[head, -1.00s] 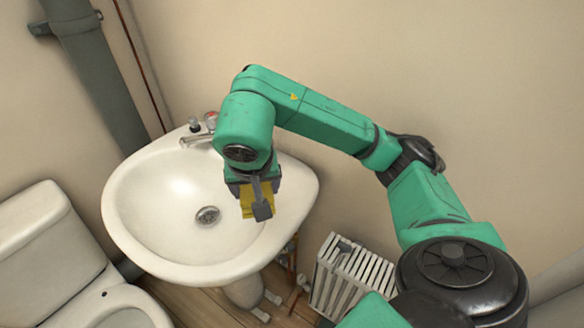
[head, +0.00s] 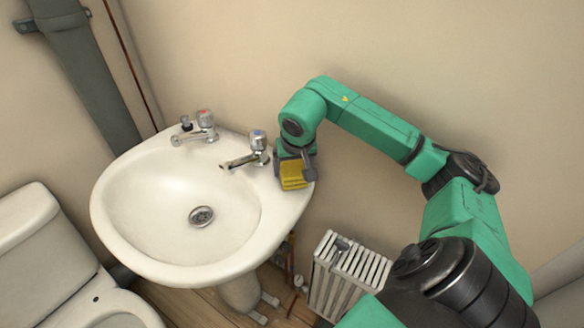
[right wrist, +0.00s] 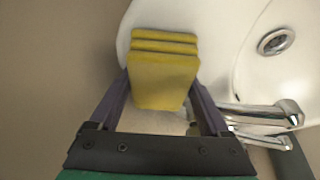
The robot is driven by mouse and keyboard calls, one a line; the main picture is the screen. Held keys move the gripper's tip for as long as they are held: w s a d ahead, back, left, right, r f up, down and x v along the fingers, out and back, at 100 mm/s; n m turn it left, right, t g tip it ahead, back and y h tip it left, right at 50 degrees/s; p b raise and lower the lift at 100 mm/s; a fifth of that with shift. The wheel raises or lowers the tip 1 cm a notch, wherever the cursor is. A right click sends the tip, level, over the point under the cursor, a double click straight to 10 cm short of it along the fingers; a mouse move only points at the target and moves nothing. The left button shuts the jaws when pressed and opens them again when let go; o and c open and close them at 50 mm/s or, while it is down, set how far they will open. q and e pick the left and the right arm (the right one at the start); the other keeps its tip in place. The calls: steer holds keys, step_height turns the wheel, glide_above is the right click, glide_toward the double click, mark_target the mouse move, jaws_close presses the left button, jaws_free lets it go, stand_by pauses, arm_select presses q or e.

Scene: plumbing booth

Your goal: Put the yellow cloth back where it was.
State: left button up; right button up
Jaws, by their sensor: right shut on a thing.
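The folded yellow cloth (head: 293,173) is between the fingers of my right gripper (head: 296,170), over the right rim of the white sink (head: 150,255). In the right wrist view the cloth (right wrist: 163,70) shows as a stack of folded layers, between the two dark fingers of my right gripper (right wrist: 160,105). The gripper is shut on it. I cannot tell whether the cloth touches the rim. My left gripper is not in view.
Two taps stand on the sink's back edge: a red-topped tap (head: 205,124) and a blue-topped tap (head: 257,143), close left of the gripper. A white radiator (head: 347,275) is below right, a toilet (head: 50,250) at left. The basin is empty.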

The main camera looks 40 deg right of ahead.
steer(key=shift+f, duration=0.1)
steer(key=o, duration=1)
steer(key=shift+r, duration=0.55)
steer(key=p+v, duration=0.1)
steer(key=v, duration=1)
steer(key=shift+s+a+p, duration=0.1)
steer(key=shift+s+p, duration=0.1)
steer(key=shift+p, duration=0.1)
